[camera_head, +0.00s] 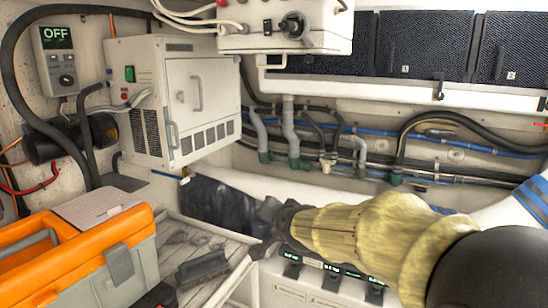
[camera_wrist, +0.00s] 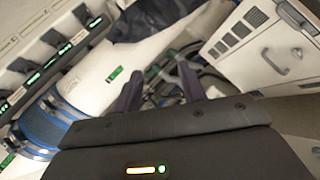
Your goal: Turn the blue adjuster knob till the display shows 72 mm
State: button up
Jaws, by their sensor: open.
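My gripper (camera_wrist: 160,82) shows in the wrist view with two dark fingers spread apart and nothing between them. In the head view its dark end (camera_head: 268,222) is over the boards and the white ledge, in front of my yellow-sleeved arm. A row of small green-lit displays (camera_head: 291,256) sits on a white panel below my arm; it also shows at the upper left of the wrist view (camera_wrist: 65,48). Another green display (camera_wrist: 115,73) is on a white surface left of the fingers. The digits are too small to read. I cannot make out a blue adjuster knob with certainty.
An orange toolbox (camera_head: 60,245) stands at the lower left, beside a brush (camera_head: 202,268) on grey boards. A white cabinet (camera_head: 190,100) and a wall controller reading OFF (camera_head: 57,37) are behind. A blue-banded white cylinder (camera_head: 537,195) is at the right edge. Hoses line the back wall.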

jog(key=s+d+f+n+g+h, duration=0.1)
jog(key=s+d+f+n+g, duration=0.1)
jog(key=s+d+f+g, duration=0.2)
jog(key=s+d+f+n+g+h, duration=0.2)
jog(key=s+d+f+g, duration=0.3)
jog(key=s+d+f, duration=0.6)
jog(key=s+f+n, duration=0.1)
jog(key=s+f, duration=0.5)
jog(key=s, duration=0.1)
jog(key=shift+s+f+n+g, duration=0.2)
jog(key=shift+s+n+g, duration=0.1)
jog(key=shift+s, duration=0.05)
jog(key=shift+w, duration=0.1)
jog(key=shift+d, duration=0.1)
dwell(1.7)
